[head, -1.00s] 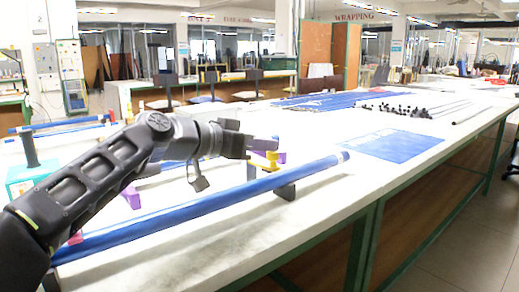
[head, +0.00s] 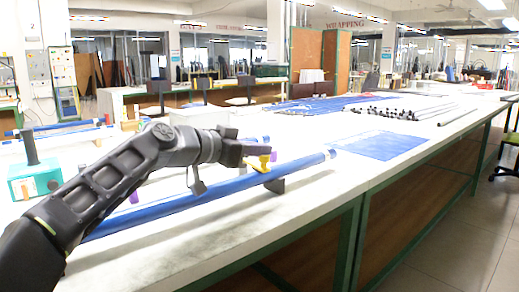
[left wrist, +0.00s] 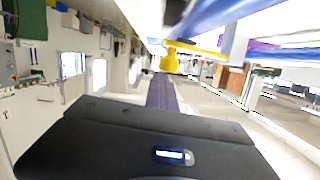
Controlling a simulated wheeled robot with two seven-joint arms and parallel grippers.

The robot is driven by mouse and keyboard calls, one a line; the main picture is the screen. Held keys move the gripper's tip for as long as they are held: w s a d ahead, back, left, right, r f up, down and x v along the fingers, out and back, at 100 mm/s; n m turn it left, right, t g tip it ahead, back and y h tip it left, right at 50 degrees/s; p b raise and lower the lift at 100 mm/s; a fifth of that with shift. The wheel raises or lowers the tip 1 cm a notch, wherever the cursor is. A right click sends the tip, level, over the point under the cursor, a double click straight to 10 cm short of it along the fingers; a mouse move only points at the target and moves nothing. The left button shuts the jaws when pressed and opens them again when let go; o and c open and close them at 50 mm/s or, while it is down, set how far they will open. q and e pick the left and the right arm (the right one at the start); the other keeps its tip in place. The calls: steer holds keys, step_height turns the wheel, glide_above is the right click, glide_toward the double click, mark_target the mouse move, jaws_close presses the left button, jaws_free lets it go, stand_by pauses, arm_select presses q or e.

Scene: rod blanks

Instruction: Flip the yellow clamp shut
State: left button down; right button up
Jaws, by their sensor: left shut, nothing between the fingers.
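The yellow clamp (head: 264,164) shows in the head view at the blue rod, just below the tip of my left gripper (head: 258,149). My left gripper is shut and empty, and it partly hides the clamp. I cannot tell whether they touch. The long blue rod (head: 210,195) runs slantwise along the near side of the table. In the left wrist view a yellow part of the clamp (left wrist: 170,57) shows above the dark gripper body, with the blue rod (left wrist: 215,18) at the top. My right gripper is not in view.
The white table (head: 300,205) has a clear near edge. A teal box (head: 35,178) with a dark post stands at the left. A blue sheet (head: 380,145) and several dark-ended rods (head: 400,112) lie farther back.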

arm_select(q)
steer(key=shift+d+f, duration=0.1)
steer(key=shift+f, duration=0.75)
step_height(320, 180, up, 6)
steer(key=p, duration=0.4)
steer(key=b+v, duration=0.1)
steer(key=v, duration=0.9)
steer(key=shift+s, duration=0.15)
